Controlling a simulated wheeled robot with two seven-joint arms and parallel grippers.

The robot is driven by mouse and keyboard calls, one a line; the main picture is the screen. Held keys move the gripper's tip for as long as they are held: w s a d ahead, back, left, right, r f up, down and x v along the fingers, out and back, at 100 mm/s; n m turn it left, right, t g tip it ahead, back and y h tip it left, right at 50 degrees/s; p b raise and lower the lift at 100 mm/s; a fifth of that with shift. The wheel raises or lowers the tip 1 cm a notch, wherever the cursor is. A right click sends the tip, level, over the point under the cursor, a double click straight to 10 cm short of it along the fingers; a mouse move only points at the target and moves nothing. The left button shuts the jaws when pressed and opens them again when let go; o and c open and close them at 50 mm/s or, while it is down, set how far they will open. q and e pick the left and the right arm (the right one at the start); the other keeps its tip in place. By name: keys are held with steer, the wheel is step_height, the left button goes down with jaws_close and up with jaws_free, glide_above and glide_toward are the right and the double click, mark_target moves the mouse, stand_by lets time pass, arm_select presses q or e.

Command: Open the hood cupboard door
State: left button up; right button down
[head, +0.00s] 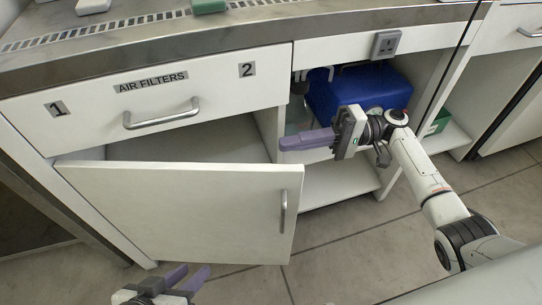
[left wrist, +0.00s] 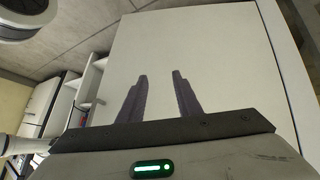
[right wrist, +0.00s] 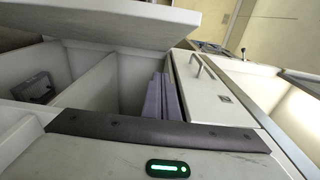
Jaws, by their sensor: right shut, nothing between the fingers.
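The white hood cupboard door (head: 190,212) stands part way open below the drawer marked AIR FILTERS, swung out from its left side. Its metal handle (head: 283,211) is at the free right edge. The door's plain white face fills much of the left wrist view (left wrist: 210,60), and its panel shows at the top of the right wrist view (right wrist: 100,20). My right gripper (head: 282,143) is shut and empty, in front of the cupboard opening and right of the door's top edge. My left gripper (head: 190,278) is open and empty, low in front of the door.
The drawer (head: 70,125) above has a bar handle (head: 160,116) and is closed. A blue box (head: 355,88) sits in the open bay on the right, with a shelf (head: 335,184) below it. A power socket (head: 385,44) is above. Tiled floor is clear in front.

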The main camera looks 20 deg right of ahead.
mark_target(251, 166)
arm_select(q)
steer(key=shift+w+d+r+b, duration=0.15)
steer(key=shift+r+b, duration=0.1)
steer(key=shift+b, duration=0.05)
arm_select(e)
steer(key=s+a, duration=0.1)
steer(key=a, duration=0.2)
steer(key=s+a, duration=0.1)
steer(key=a, duration=0.3)
steer(key=s+a, duration=0.1)
steer(key=a, duration=0.2)
steer(key=shift+s+a, duration=0.15)
steer(key=shift+s, duration=0.05)
